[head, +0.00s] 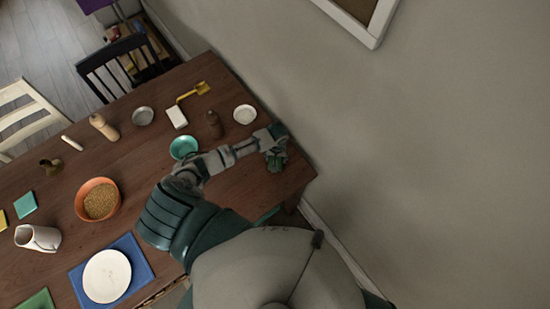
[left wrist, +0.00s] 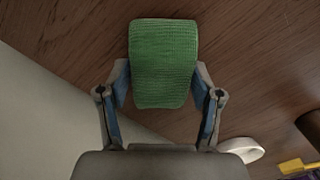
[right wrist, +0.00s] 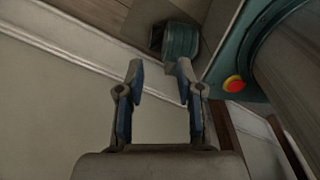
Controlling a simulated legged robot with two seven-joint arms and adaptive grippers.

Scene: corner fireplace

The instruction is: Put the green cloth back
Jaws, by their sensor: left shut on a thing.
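The green cloth (left wrist: 163,65) is a folded, textured pad between the fingers of my left gripper (left wrist: 161,85). The fingers are shut on its sides. In the head view the cloth (head: 276,160) shows beside the left gripper (head: 268,142), at the right end of the wooden table (head: 235,185) near the wall. I cannot tell whether the cloth touches the tabletop. My right gripper (right wrist: 159,85) is open and empty, low beside the wall and floor. It is hidden in the head view.
A white dish (head: 244,114), a brown mill (head: 214,124), a teal bowl (head: 183,147) and a white block (head: 177,117) stand close to my left arm. An orange bowl (head: 98,199) and a white plate (head: 107,276) on a blue mat (head: 133,248) lie further left. The wall (head: 400,160) bounds the right side.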

